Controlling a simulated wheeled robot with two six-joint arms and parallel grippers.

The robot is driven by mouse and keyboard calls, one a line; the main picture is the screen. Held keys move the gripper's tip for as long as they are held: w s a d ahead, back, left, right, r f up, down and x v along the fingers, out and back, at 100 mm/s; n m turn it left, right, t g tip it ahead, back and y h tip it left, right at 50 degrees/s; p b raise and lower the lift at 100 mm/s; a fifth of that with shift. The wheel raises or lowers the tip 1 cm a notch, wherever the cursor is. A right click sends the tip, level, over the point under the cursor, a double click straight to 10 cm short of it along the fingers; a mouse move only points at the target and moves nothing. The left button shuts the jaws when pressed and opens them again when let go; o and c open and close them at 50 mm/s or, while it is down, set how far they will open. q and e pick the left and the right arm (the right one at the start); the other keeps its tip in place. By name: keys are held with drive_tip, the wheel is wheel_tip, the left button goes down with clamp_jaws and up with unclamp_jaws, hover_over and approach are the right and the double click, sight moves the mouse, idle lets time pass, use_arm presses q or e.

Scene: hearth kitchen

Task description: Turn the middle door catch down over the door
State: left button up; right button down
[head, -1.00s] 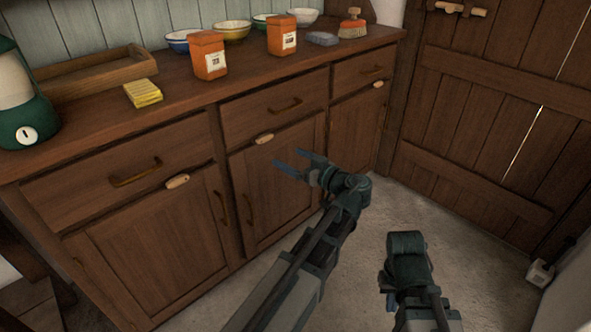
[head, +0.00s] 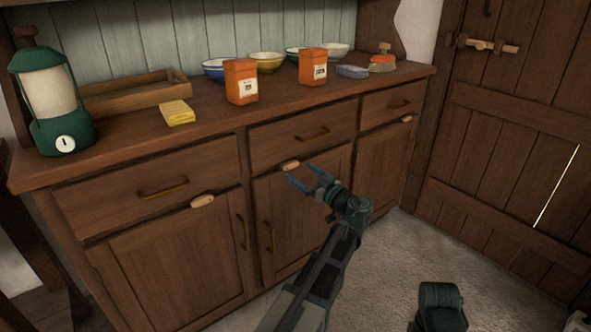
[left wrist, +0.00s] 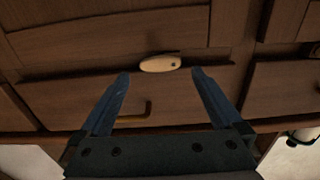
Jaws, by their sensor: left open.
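The middle door catch (head: 291,165) is a small pale wooden piece on the rail between the middle drawer and the middle door (head: 290,205). It lies about level, not over the door. In the left wrist view the catch (left wrist: 160,64) sits just beyond and between the fingertips, with a dark pivot spot near its right end. My left gripper (head: 299,174) is open and empty, just in front of the catch and apart from it as far as I can tell. It also shows in the left wrist view (left wrist: 160,75). My right gripper is out of view.
Similar catches sit above the left door (head: 203,201) and right door (head: 407,118). The middle drawer's handle (head: 313,134) and middle door's handle (head: 268,238) stick out nearby. Orange canisters, bowls and a green lantern (head: 62,105) stand on the counter. Floor is clear at right.

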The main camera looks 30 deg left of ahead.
sight(292, 167)
use_arm(q)
drive_tip(key=shift+x, duration=2.1)
drive_tip(key=c, duration=1.4)
